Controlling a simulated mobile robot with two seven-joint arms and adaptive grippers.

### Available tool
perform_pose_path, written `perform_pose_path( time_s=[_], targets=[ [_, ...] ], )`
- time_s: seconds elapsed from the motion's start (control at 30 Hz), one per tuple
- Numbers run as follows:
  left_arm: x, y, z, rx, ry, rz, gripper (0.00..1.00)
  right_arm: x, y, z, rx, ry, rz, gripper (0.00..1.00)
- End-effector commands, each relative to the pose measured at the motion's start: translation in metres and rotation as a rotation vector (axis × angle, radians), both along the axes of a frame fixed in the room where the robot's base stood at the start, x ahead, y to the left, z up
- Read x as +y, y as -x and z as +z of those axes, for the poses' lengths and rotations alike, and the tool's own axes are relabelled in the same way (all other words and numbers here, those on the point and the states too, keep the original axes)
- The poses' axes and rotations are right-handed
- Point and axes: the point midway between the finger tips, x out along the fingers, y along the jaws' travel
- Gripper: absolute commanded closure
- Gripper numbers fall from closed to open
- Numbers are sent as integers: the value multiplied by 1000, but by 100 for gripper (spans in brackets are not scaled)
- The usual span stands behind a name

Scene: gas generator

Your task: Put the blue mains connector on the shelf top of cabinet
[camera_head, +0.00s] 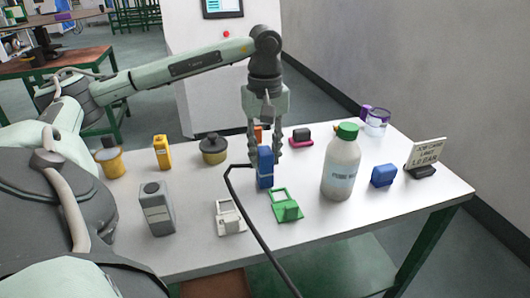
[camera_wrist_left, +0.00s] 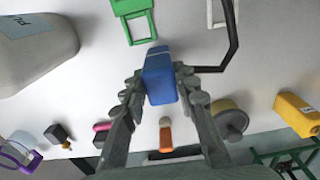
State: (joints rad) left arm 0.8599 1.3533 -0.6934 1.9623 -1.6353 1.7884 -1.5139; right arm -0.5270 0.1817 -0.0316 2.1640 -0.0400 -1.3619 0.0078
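The blue mains connector (camera_head: 265,168) stands upright on the white table in the head view, with a black cable passing close by its left side. It also shows between the fingers in the left wrist view (camera_wrist_left: 160,76). My left gripper (camera_head: 265,156) points down from above, one finger on each side of the connector. The fingers are spread wider than the connector, and slight gaps seem to show beside it; contact is hard to make out. My right gripper is not in view. I cannot identify the cabinet's shelf top with certainty.
A green frame-like part (camera_head: 286,206) and a white one (camera_head: 229,217) lie in front. A white bottle (camera_head: 341,170) and another blue block (camera_head: 383,175) stand right. A grey box (camera_head: 157,209) stands left. A tall white cabinet-like unit (camera_head: 190,60) with a screen stands behind.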

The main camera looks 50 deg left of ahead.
Motion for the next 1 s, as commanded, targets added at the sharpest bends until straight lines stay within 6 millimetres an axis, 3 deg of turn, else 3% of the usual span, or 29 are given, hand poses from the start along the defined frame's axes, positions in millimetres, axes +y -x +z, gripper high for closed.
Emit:
perform_pose_path(
  time_s=[0.03,0.17,0.57,0.87,1.0],
  targets=[
    [0,0,0,0,0,0,67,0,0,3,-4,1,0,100],
    [0,0,0,0,0,0,51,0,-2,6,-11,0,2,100],
    [0,0,6,-1,0,0,51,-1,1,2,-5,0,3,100],
    [-1,-1,68,-6,3,-1,51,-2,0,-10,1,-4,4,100],
    [0,-1,102,-5,1,0,51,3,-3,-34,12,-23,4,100]
  ],
)
